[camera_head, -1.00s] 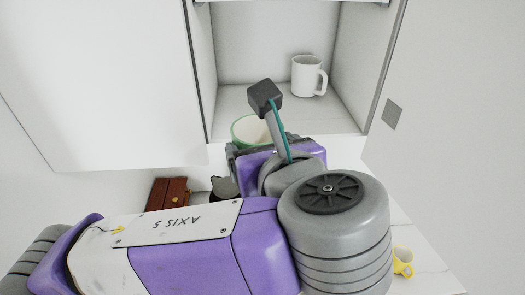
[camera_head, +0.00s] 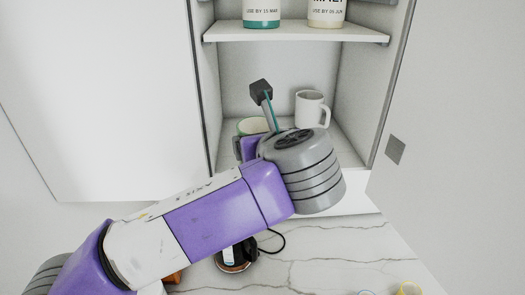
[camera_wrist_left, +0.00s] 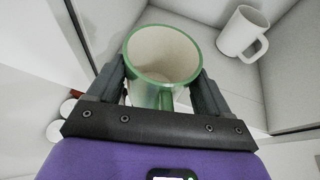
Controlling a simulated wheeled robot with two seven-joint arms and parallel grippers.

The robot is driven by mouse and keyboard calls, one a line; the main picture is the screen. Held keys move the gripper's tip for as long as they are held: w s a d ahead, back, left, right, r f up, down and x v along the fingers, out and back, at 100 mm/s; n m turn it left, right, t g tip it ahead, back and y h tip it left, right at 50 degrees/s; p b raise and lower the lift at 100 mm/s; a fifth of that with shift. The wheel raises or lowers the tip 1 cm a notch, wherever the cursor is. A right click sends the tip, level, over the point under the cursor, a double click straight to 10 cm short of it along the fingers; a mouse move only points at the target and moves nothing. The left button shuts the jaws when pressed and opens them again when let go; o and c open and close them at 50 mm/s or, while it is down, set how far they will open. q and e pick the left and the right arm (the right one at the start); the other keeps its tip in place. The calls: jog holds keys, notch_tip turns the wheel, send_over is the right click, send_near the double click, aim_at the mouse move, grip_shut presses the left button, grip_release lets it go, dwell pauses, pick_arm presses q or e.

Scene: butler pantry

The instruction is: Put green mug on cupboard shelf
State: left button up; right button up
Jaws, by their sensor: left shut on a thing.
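The green mug (camera_wrist_left: 163,60), pale inside with a green rim, sits between the two fingers of my left gripper (camera_wrist_left: 162,88) in the left wrist view. The gripper is shut on it. In the head view, part of the green mug (camera_head: 252,126) shows behind my left arm, inside the cupboard opening. The cupboard's lower shelf (camera_head: 350,150) lies below and around it. I cannot tell whether the mug touches the shelf. My right gripper is not in view.
A white mug (camera_head: 312,109) stands at the right on the lower shelf, also in the wrist view (camera_wrist_left: 243,32). An upper shelf (camera_head: 290,33) holds two labelled containers. An open door (camera_head: 100,100) is left. A marble counter (camera_head: 330,260) is below.

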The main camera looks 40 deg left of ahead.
aim_at(265, 126)
pick_arm(q)
jog(key=w+a, duration=0.3)
jog(key=w, duration=0.1)
jog(key=w+a, duration=0.4)
jog(key=shift+w, duration=0.15)
jog(key=shift+f+b, duration=0.65)
jog(key=shift+f, duration=0.4)
jog(key=o, duration=1.2)
jog(key=shift+d, duration=0.1)
jog(key=v, duration=0.7)
jog(key=shift+s+d, duration=0.15)
jog(key=shift+s, duration=0.15)
